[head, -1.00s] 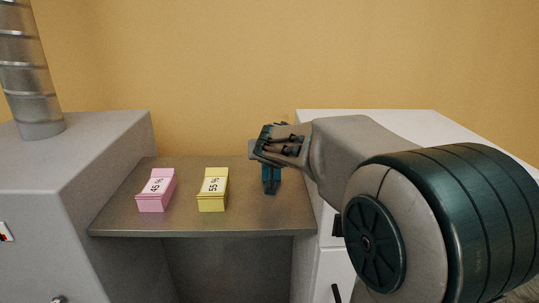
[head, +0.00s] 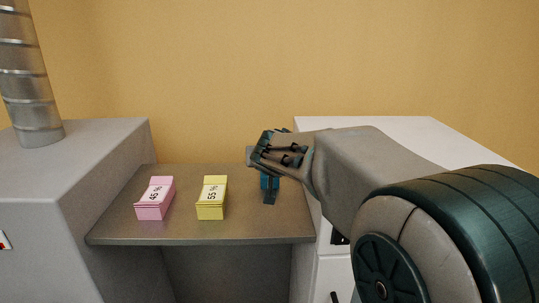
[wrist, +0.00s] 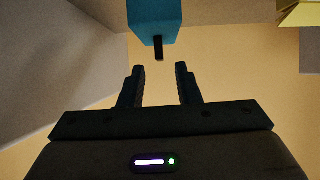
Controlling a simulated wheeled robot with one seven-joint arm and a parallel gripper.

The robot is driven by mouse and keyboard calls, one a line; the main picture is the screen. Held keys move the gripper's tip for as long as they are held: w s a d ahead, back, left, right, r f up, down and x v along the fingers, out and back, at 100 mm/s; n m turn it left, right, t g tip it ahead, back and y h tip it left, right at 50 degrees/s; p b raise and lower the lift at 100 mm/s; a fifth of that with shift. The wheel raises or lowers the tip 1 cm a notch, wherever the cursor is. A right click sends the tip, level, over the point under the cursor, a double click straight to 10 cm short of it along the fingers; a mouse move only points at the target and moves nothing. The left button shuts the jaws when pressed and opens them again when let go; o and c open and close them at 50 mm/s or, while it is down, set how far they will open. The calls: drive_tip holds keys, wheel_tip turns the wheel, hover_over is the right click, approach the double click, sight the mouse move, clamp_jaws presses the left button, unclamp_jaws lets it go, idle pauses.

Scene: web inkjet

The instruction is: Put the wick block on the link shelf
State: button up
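I take the blue block to be the wick block. In the wrist view the blue block (wrist: 153,15) is just beyond my fingertips, with a short black peg on it pointing between them. My gripper (wrist: 160,68) is open, and its two dark fingers stand apart with nothing between them. In the head view the blue block (head: 269,188) shows below my gripper (head: 270,165), partly hidden by it. It is over or on the right part of the grey shelf (head: 200,234); whether it rests there I cannot tell.
A pink block (head: 154,202) and a yellow block (head: 212,200) with printed labels stand on the shelf to the left. A grey cabinet (head: 85,165) with a ribbed metal duct (head: 30,95) is at left. A white cabinet (head: 420,128) is at right, behind my arm.

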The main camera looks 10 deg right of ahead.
drive_tip(key=p+v, duration=0.1)
drive_tip(key=v, duration=0.8)
drive_tip(key=shift+s, duration=0.2)
idle(0.6)
